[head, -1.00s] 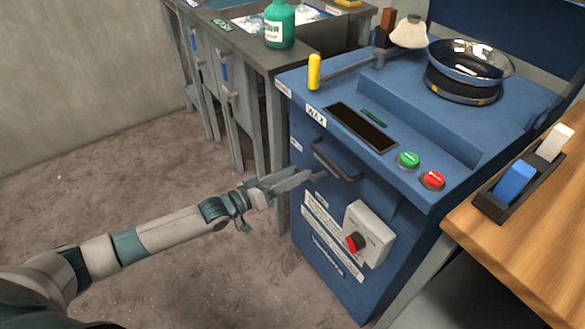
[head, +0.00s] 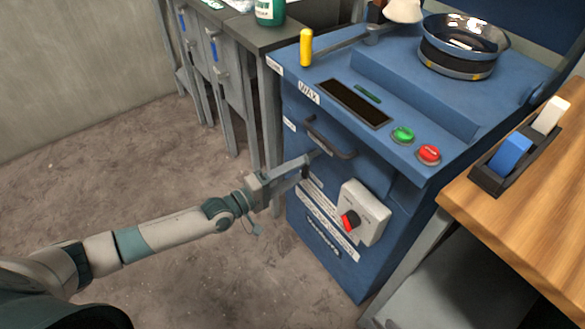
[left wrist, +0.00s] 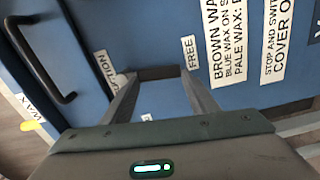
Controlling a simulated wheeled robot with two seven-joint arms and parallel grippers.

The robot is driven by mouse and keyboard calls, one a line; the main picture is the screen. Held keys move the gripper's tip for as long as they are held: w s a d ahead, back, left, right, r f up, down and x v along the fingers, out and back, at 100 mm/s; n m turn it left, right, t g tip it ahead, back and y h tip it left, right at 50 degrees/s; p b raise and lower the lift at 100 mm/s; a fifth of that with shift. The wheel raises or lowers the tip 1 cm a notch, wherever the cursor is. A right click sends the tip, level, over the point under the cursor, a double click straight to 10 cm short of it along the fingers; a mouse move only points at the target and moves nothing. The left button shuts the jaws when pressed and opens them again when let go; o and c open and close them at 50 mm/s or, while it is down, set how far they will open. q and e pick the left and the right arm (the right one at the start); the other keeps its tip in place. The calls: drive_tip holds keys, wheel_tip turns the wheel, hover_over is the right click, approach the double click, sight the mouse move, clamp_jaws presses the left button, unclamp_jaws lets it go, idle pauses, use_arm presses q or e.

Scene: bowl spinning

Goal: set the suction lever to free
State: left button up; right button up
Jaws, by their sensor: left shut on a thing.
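The suction lever (left wrist: 158,72) is a short dark bar on the front of the blue machine (head: 385,190), seen in the left wrist view between my fingertips. My left gripper (head: 310,166) is against the machine's front, below the black handle. In the left wrist view my left gripper (left wrist: 160,78) is shut on the lever. The FREE label (left wrist: 190,53) is just right of the lever, and the partly hidden SUCTION label (left wrist: 104,72) is to its left. The lever's exact angle is hard to tell. My right gripper is out of view.
A black handle (head: 330,139) sticks out above my gripper. A white box with a red knob (head: 350,221) is to the right on the front. Green (head: 403,135) and red (head: 429,154) buttons sit on top. A wooden table (head: 530,215) stands at the right.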

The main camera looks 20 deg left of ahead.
use_arm(q)
drive_tip(key=shift+s+d+f+n, duration=0.1)
drive_tip(key=shift+s+d+n, duration=0.2)
drive_tip(key=shift+n, duration=0.4)
drive_tip(key=o, duration=1.3)
drive_tip(key=shift+o, duration=1)
